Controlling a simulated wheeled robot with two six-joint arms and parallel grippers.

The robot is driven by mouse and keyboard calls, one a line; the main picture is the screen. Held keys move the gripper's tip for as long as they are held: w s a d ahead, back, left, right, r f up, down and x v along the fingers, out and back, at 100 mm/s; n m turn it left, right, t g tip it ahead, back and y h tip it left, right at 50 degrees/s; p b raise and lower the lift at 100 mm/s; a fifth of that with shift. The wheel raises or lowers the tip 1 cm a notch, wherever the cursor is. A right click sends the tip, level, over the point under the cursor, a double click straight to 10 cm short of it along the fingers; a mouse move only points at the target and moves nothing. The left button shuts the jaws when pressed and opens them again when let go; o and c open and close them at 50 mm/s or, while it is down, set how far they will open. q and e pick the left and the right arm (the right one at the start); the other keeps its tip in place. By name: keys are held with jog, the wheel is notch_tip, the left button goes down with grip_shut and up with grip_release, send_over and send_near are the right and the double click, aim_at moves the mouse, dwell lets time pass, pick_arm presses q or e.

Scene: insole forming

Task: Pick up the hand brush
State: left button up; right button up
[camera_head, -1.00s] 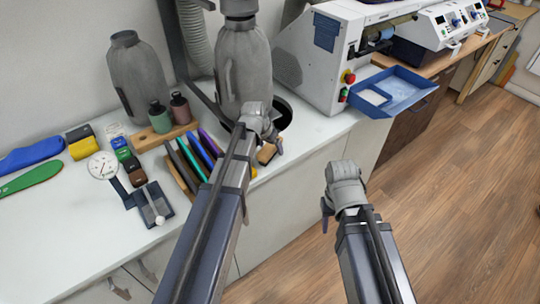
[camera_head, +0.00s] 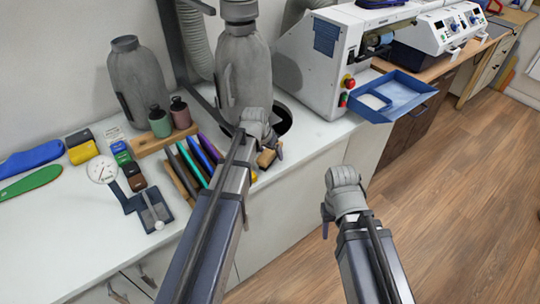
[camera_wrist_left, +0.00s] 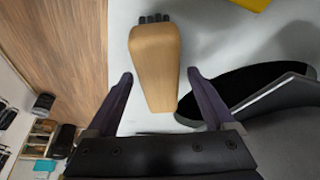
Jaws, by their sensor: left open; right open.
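The hand brush shows in the left wrist view as a tapered wooden handle (camera_wrist_left: 155,65) with dark bristles at its far end. It lies on the white bench top near the bench's edge. My left gripper (camera_wrist_left: 157,98) is open, with one finger on each side of the wooden body and visible gaps between. In the head view the brush (camera_head: 267,158) is a small tan piece, partly hidden by my left wrist. My left gripper's fingertips are mostly hidden there. My right gripper (camera_head: 326,222) is over the floor in front of the bench, away from the brush.
A round dark opening (camera_head: 285,114) and a grey bottle-shaped vessel (camera_head: 243,75) stand just behind the brush. A rack of coloured sheets (camera_head: 196,160) is to its left. A blue tray (camera_head: 402,95) sits at the right. Open floor lies in front.

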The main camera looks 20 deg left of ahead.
pick_arm(q)
grip_shut()
dwell(0.5)
jog(key=shift+r, duration=0.1)
notch_tip(320, 180, up, 10)
jog(key=p, duration=1)
jog(key=shift+r+p, duration=0.2)
jog(key=shift+p, duration=0.1)
jog(key=shift+f, duration=0.1)
